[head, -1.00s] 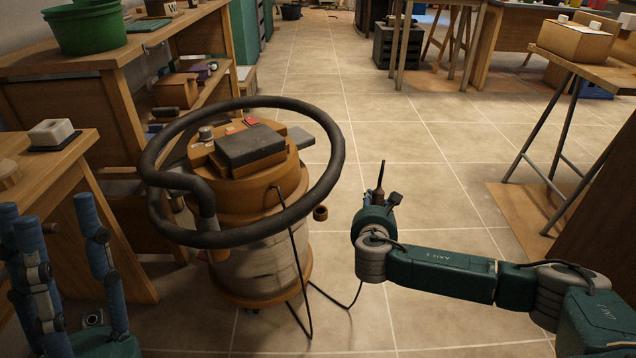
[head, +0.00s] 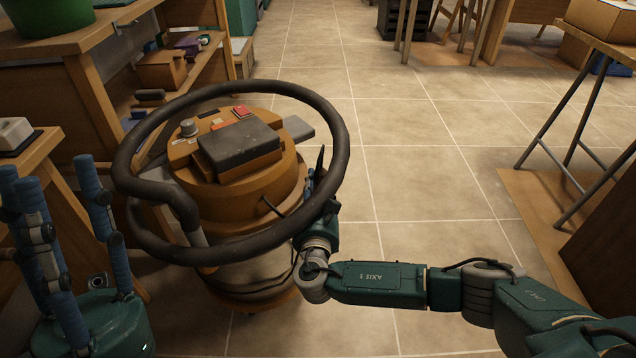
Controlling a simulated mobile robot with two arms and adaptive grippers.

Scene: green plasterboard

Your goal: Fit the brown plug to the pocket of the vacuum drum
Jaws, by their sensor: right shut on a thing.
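The vacuum drum (head: 235,205) stands left of centre, an orange-brown canister with a dark block on its lid and a black hose (head: 345,150) looped around its top. Its pocket cannot be made out; my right arm and the hose cover the drum's lower right side. My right gripper (head: 318,165) points away from me at the drum's right side, by the hose. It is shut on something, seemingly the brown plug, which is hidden. A black cord (head: 268,205) leaves the drum's side towards my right wrist. My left gripper (head: 55,180) is open and empty at the left edge, fingers up.
A wooden bench (head: 38,150) and shelf unit (head: 85,105) stand close on the left. A trestle table (head: 600,35) stands on the right, a brown board (head: 535,210) on the floor beneath. The tiled floor (head: 420,160) between is clear.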

